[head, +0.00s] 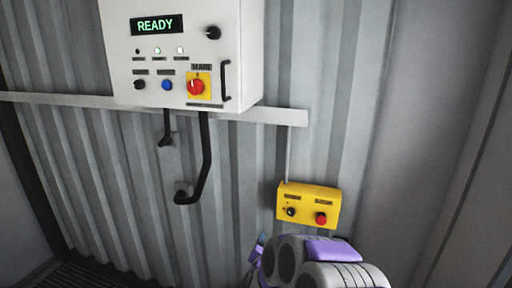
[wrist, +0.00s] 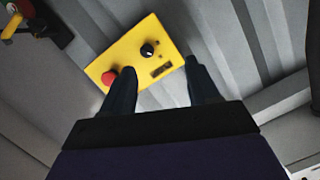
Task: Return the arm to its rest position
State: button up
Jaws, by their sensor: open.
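My gripper (wrist: 158,85) is open, with its two dark fingers apart and nothing visible between them except the yellow control box behind. In the head view my arm shows at the bottom, with a small part of the gripper (head: 257,247) at its left side, just below and left of the yellow control box (head: 307,212). The yellow box also shows in the wrist view (wrist: 126,55), ahead of the fingers, with a black knob and a red button. I cannot tell whether the fingertips touch it.
A white control cabinet (head: 150,85) with a lit READY display, knobs and a red switch on a yellow plate hangs on the corrugated wall (head: 245,150). Black pipes (head: 205,160) come down from it. A pale rail (head: 285,116) crosses the wall. Dark floor (head: 85,275) shows at lower left.

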jog(key=s+a+r+n+g+y, duration=0.2)
jog(key=s+r+n+g+y, duration=0.15)
jog(key=s, duration=0.45)
jog(key=s+a+r+n+g+y, duration=0.2)
jog(key=s+g+y, duration=0.15)
jog(key=s, duration=0.45)
jog(key=s+d+r+g+h, duration=0.1)
jog(key=s+d+g, duration=0.2)
jog(key=s, duration=0.8)
jog(key=s+d+n+g+h, duration=0.1)
jog(key=s+d+g, duration=0.2)
jog(key=s, duration=0.8)
jog(key=s+d+r+n+g+h, duration=0.1)
jog(key=s+d+g, duration=0.3)
jog(key=s, duration=0.7)
jog(key=d, duration=0.2)
jog(key=shift+s+d+r+h, duration=0.25)
jog(key=shift+d+r+h, duration=0.05)
jog(key=shift+d+h, duration=0.1)
